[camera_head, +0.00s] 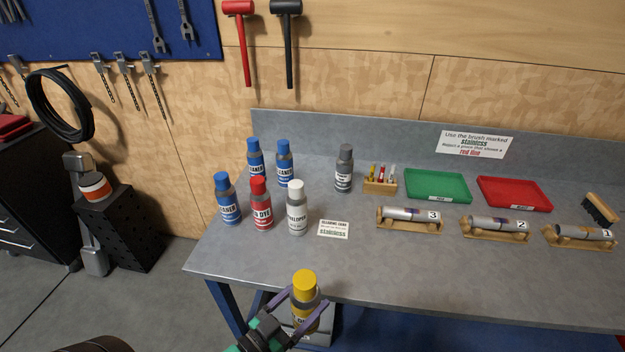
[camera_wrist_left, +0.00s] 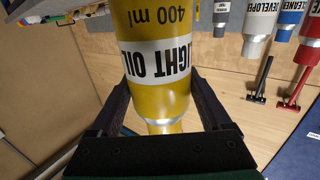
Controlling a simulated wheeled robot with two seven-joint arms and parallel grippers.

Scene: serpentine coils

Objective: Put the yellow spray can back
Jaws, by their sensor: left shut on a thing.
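The yellow spray can (camera_head: 304,284) has a yellow cap and is held upright in front of the bench's near edge, at the bottom middle of the head view. My left gripper (camera_head: 297,307) is shut on it, with one finger on each side. In the left wrist view the can (camera_wrist_left: 155,65) appears upside down, and its label reads "LIGHT OIL 400 ml". The left gripper's fingers (camera_wrist_left: 160,105) flank it there. The can's lower part is partly hidden by the gripper in the head view. My right gripper is not in view.
On the grey bench (camera_head: 370,270) stand several blue cleaner cans (camera_head: 228,205), a red dye can (camera_head: 261,210), a white-capped developer can (camera_head: 297,215) and a grey can (camera_head: 344,172). A small card (camera_head: 333,229), green tray (camera_head: 437,186) and red tray (camera_head: 514,193) lie right. The front-left bench top is clear.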

